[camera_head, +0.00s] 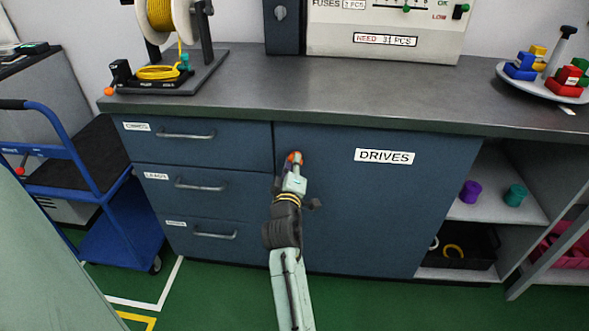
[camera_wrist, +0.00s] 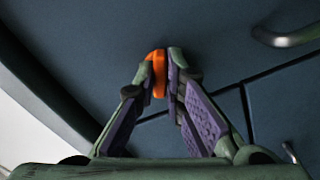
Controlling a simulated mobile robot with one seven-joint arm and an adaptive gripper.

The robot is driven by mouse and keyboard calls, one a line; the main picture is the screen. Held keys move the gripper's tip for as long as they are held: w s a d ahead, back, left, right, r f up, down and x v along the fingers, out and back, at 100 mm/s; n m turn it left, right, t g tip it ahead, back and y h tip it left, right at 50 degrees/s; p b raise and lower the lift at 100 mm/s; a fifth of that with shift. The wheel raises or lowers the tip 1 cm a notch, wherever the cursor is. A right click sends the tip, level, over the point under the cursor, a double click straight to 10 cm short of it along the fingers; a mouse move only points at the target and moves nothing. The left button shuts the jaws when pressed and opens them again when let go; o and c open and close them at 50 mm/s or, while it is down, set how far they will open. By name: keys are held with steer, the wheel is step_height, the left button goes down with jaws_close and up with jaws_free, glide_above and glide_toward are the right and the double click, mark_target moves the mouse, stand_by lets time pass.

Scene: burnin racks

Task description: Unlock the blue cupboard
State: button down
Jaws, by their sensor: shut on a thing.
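The blue cupboard door (camera_head: 370,210) labelled DRIVES is closed under the dark counter. A small orange piece, apparently its lock's key or knob (camera_head: 292,156), is at the door's upper left. My gripper (camera_head: 296,164) is right at it, with the arm reaching up from below. In the wrist view the orange lock piece (camera_wrist: 157,72) sits between the tips of my gripper (camera_wrist: 164,78), which are shut on it against the blue door. My fingers partly hide the lock, so I cannot tell its turned position.
Drawers with metal handles (camera_head: 207,235) are left of the door. Open shelves (camera_head: 492,208) with purple and teal pieces are at right. A blue trolley (camera_head: 115,240) stands at left. A yellow wire spool (camera_head: 160,15), a test panel (camera_head: 385,25) and a round tray (camera_head: 510,75) are on the counter (camera_head: 300,85).

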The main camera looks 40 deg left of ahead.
mark_target(296, 126)
steer(key=m+b, duration=0.7)
steer(key=m, duration=0.5)
steer(key=shift+m, duration=0.4)
stand_by(0.3)
steer(key=c, duration=1.7)
jaws_free()
step_height(296, 126, up, 10)
steer(key=shift+r, duration=0.1)
